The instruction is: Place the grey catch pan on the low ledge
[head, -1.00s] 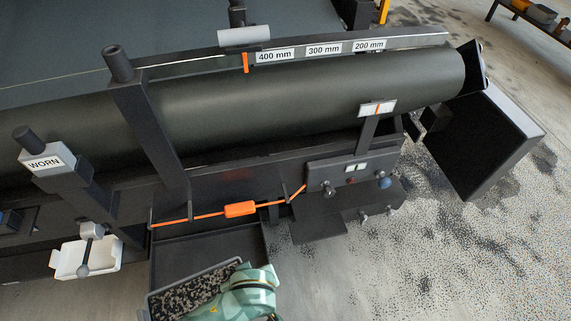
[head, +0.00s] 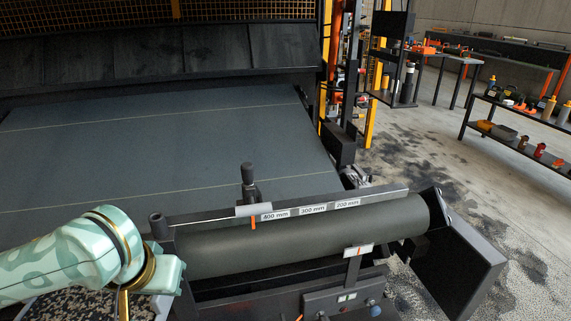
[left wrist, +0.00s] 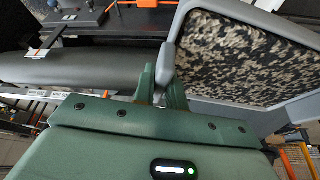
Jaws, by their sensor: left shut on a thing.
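The grey catch pan (left wrist: 230,117) fills the upper right of the left wrist view. It is full of mixed black and pale granules. My left gripper (left wrist: 162,88) is shut on the near rim of the pan. In the head view, granules (head: 75,304) show at the bottom left edge, partly hidden behind my left arm and cut off by the picture edge. The fingers of the left gripper are not clear there. I cannot make out the low ledge in the current views. My right gripper is not in view.
A flat dark belt (head: 150,150) lies beyond. Shelves with bottles and tools (head: 510,125) stand at the far right.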

